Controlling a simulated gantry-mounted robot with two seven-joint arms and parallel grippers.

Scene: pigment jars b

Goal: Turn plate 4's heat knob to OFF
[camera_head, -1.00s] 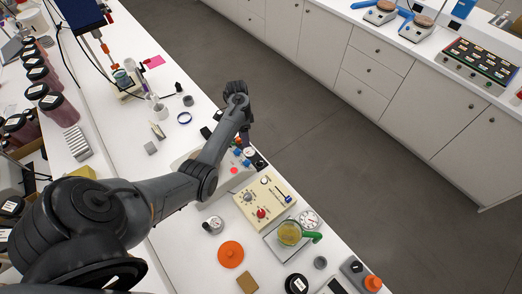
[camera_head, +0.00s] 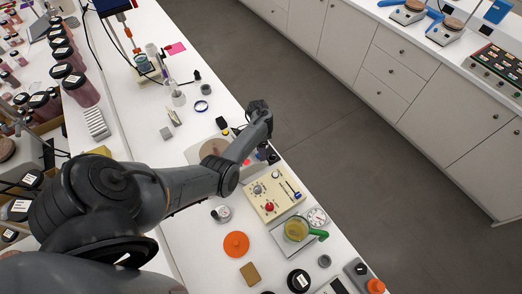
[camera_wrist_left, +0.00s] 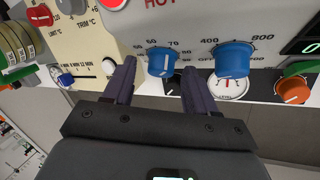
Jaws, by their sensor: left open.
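A grey hotplate (camera_head: 194,153) with a round brown top stands partly behind my left arm in the head view. In the wrist view its front panel (camera_wrist_left: 185,25) carries a red "HOT" mark and two blue knobs; no plate number is readable. The left blue knob (camera_wrist_left: 160,62), with a scale reading about 50 to 80, appears between the open fingers of my left gripper (camera_wrist_left: 159,68). Contact cannot be told. The right blue knob (camera_wrist_left: 233,59), with marks 400 and 800, is just right of the right finger. My right gripper is not in view.
A cream device (camera_head: 272,194) with a red knob stands beside the hotplate; it also shows at the wrist view's left (camera_wrist_left: 85,35). An orange knob (camera_wrist_left: 292,90) is at the right.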

